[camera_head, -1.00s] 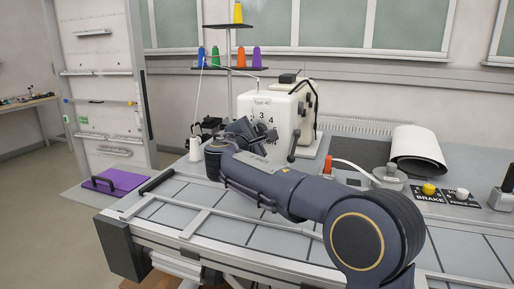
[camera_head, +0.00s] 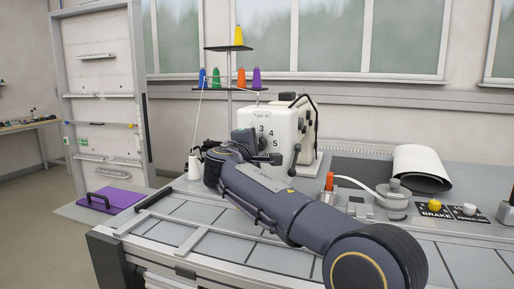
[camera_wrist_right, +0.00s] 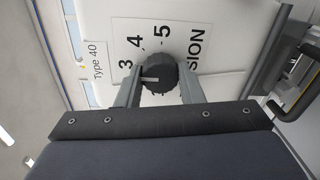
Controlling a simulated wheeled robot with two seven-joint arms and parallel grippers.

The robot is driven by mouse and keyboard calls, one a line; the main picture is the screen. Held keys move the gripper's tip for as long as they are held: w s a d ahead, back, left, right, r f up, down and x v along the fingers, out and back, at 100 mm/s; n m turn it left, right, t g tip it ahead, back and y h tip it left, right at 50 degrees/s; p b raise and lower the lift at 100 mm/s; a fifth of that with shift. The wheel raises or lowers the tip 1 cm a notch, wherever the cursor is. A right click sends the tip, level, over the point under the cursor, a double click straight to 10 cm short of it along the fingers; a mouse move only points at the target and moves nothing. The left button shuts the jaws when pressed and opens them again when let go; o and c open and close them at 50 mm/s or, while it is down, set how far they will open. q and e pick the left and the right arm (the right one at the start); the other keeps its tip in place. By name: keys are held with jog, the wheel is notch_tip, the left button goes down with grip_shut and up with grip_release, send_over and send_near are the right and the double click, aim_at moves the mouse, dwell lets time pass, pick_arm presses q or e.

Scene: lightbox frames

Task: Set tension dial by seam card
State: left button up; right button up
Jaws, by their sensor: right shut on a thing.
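The white sewing machine (camera_head: 279,122), labelled Type 40, stands on the table with its numbered front showing in the head view. In the right wrist view its black tension dial (camera_wrist_right: 160,71) has a white mark that points left, near the 3. The digits 3, 4 and 5 show beside it. My right gripper (camera_wrist_right: 161,86) has its two fingers on either side of the dial and is shut on it. In the head view my right arm hides the gripper's contact with the dial. My left gripper is out of view. I cannot make out a seam card.
A thread stand with coloured cones (camera_head: 241,77) rises behind the machine. A white cone (camera_head: 194,166) stands to its left. An orange-capped part (camera_head: 329,181), a round grey pot (camera_head: 394,194) and a yellow brake button (camera_head: 435,205) are at right. A purple board (camera_head: 104,201) lies at far left.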

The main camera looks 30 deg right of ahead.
jog(key=o, duration=1)
jog(key=shift+a, duration=0.1)
jog(key=v, duration=0.7)
jog(key=shift+s+a+b, duration=0.15)
jog(key=shift+s+b, duration=0.15)
jog(key=shift+b, duration=0.15)
jog(key=shift+f, duration=0.1)
